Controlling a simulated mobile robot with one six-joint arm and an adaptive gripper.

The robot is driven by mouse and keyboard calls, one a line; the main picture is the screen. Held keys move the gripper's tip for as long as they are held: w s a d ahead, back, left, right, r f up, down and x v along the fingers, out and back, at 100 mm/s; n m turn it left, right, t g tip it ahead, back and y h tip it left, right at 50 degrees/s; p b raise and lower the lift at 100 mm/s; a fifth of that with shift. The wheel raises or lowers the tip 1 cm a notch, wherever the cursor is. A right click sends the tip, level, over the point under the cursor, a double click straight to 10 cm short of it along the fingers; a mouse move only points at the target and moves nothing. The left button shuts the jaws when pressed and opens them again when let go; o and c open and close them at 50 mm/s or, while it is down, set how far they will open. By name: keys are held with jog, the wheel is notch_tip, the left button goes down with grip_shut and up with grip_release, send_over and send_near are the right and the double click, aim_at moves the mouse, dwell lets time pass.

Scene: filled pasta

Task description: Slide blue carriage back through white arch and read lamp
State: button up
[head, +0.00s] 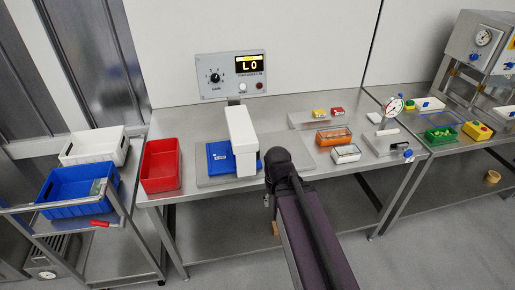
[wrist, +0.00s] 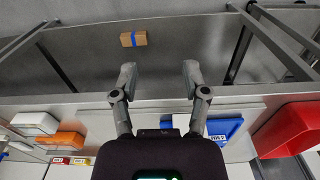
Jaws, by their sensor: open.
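The blue carriage (head: 218,156) lies on a grey plate on the bench, and most of what shows is left of the white arch (head: 242,136). Part of the carriage may be hidden by the arch. The carriage also shows in the wrist view (wrist: 226,129). A control box (head: 230,76) behind the arch has a lit display (head: 250,64) reading "L0" or "LO", a knob, and small white and red round parts; which is the lamp I cannot tell. My gripper (wrist: 159,77) is open and empty by the bench's front edge, apart from the carriage.
A red bin (head: 161,165) stands left of the carriage. A brown carton (wrist: 133,38) lies below. The bench between the red bin and plate is clear.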

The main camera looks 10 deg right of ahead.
jog(key=shift+a, duration=0.35)
jog(key=w+f+m+t+y+b, duration=0.3)
jog(key=w+f+m+y+b, duration=0.3)
jog(key=w+m+y+b, duration=0.45)
jog(key=w+d+r+m+t+y+b, duration=0.1)
jog(key=w+d+m+t+b, duration=0.1)
jog(key=w+d+m+b, duration=0.1)
jog(key=w+d+r+m+t+y+b, duration=0.1)
jog(key=w+d+m+t+y+b, duration=0.1)
jog(key=w+d+m+b, duration=0.2)
jog(key=w+d+r+m+t+y+b, duration=0.1)
jog(key=w+d+m+t+b, duration=0.1)
jog(key=m, duration=0.4)
jog(key=shift+w+d+y+b, duration=0.25)
jog(key=shift+w+d+b, duration=0.5)
jog(key=shift+w+d, duration=0.2)
jog(key=shift+d+r+m+t, duration=0.3)
jog(key=shift+d+m+t, duration=0.1)
jog(key=shift+m, duration=0.15)
